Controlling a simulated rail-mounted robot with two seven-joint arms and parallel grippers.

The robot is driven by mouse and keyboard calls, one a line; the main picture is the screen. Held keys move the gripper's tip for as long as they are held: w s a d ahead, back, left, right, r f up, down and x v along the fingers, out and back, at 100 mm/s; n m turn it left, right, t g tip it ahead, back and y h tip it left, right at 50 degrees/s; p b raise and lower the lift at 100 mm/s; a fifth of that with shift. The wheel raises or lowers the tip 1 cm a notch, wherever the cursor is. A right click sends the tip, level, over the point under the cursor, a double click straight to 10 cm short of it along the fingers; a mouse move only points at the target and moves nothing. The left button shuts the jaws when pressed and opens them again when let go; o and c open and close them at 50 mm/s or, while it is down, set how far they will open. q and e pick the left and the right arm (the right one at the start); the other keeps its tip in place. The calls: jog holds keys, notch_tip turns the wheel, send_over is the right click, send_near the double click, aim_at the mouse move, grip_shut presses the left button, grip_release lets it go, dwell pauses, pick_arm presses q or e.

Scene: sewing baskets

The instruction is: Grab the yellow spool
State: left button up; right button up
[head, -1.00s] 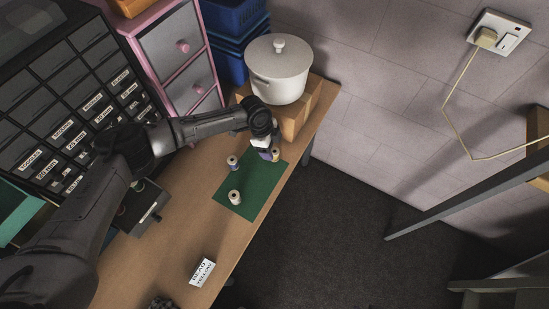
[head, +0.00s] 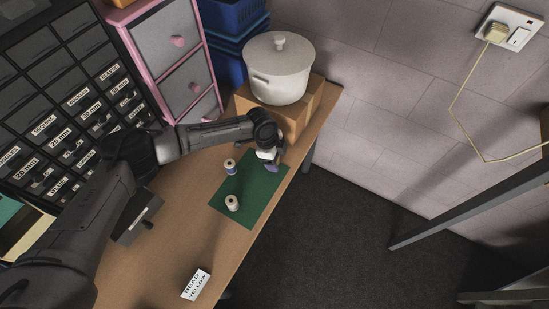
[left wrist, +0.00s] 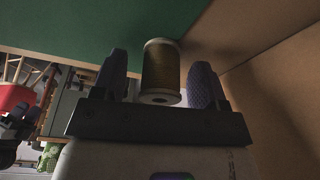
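The yellow spool (left wrist: 162,70), dull olive-yellow with pale ends, shows in the left wrist view between the two purple fingers of my left gripper (left wrist: 158,85). Gaps show between the spool and both fingers, so the gripper is open around it. In the head view my left gripper (head: 270,163) is at the far right corner of the green mat (head: 252,190), and it hides the yellow spool there.
A purple-blue spool (head: 230,166) and a pale spool (head: 232,202) stand on the mat. A cardboard box (head: 297,108) bearing a white pot (head: 280,72) is just behind the gripper. A label card (head: 196,284) lies near the front. The table's right edge is close.

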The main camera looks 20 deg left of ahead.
pick_arm(q)
jog(key=c, duration=1)
